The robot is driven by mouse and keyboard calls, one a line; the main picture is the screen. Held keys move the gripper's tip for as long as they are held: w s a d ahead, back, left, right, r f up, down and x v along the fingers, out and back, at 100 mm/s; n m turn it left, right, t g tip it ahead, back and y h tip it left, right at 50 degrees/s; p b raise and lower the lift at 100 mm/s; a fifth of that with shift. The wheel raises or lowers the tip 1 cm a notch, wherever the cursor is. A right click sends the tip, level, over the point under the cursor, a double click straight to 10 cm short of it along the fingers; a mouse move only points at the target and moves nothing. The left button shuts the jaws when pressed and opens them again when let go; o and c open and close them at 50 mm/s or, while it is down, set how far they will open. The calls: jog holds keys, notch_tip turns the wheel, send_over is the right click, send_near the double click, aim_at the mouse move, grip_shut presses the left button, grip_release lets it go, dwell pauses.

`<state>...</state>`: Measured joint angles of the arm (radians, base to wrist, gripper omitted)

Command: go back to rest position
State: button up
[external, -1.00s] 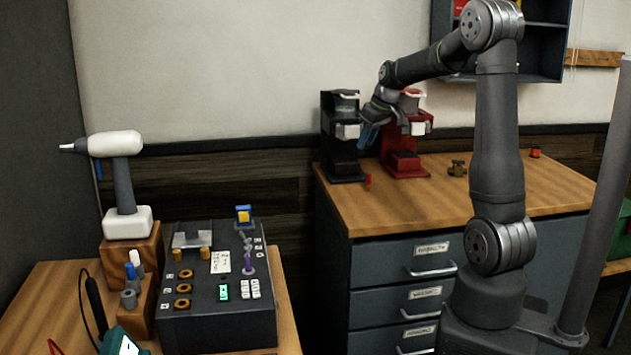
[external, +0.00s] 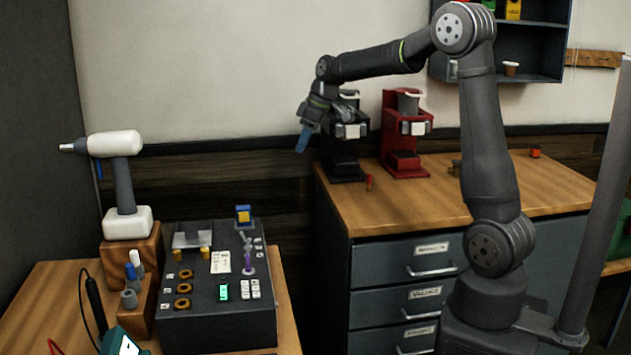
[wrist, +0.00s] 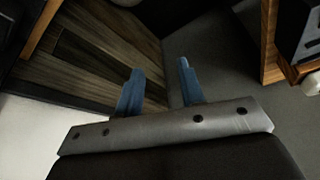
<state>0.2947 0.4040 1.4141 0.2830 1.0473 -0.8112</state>
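My gripper (external: 305,137) hangs in the air left of the black brewer, its blue fingers pointing down, between the two work surfaces. In the wrist view the two blue fingers (wrist: 157,88) stand apart with nothing between them. The black brewer (external: 343,165) stands on the drawer cabinet, its upper part partly hidden behind my wrist. The red brewer (external: 404,160) stands to its right in full view.
A workbench at left carries a dark control box (external: 215,305) and a white screwdriver (external: 122,143) on a stand. A wall shelf (external: 530,50) hangs behind my arm.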

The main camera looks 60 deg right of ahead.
jog(key=w+a+n, duration=0.2)
jog(key=a, duration=0.7)
jog(key=w+a+r+n+g+y, duration=0.1)
jog(key=w+a+n, duration=0.1)
jog(key=a, duration=0.7)
jog(key=shift+a+r+n+y, duration=0.2)
jog(key=shift+n+y, duration=0.1)
jog(key=shift+n, duration=0.2)
jog(key=shift+o, duration=0.2)
